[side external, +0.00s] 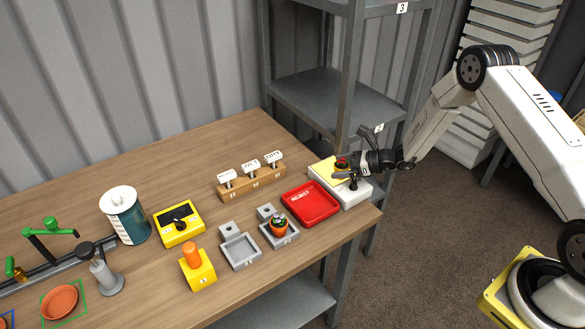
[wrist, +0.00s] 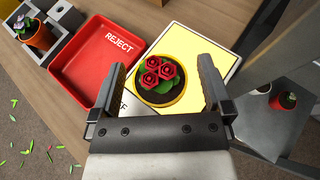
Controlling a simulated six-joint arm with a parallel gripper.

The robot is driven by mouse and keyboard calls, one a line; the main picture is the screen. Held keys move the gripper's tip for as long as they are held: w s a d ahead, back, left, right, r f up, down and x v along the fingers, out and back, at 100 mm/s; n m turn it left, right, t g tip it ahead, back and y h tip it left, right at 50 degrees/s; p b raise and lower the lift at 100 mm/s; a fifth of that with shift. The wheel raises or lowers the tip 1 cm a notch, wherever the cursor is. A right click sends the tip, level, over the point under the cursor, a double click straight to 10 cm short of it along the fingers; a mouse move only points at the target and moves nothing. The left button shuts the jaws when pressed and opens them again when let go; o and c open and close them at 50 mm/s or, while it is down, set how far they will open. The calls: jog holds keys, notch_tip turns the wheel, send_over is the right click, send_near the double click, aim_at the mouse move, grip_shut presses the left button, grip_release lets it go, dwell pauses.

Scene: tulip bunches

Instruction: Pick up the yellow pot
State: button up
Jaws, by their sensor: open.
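The yellow pot (wrist: 178,99), with red flowers and green leaves in dark soil, stands on a yellow pad (wrist: 188,39) on a white box, seen from above in the wrist view. In the side view the red flowers (side external: 342,162) show, with the pot partly hidden by my gripper. My gripper (wrist: 161,66) is open, one finger to the left and one to the right of the pot in the wrist view. I cannot tell whether either finger touches it. My gripper (side external: 345,180) also shows low over the white box (side external: 354,197) in the side view.
A red REJECT tray (side external: 311,204) sits just left of the white box. A potted plant (side external: 279,228) stands in a grey holder beyond it. A metal shelf rack (side external: 345,90) rises close behind the box. Plants stand on its lower shelf (wrist: 275,125).

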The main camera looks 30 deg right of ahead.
jog(key=shift+x, duration=0.8)
grip_shut()
jog(key=shift+r, duration=0.2)
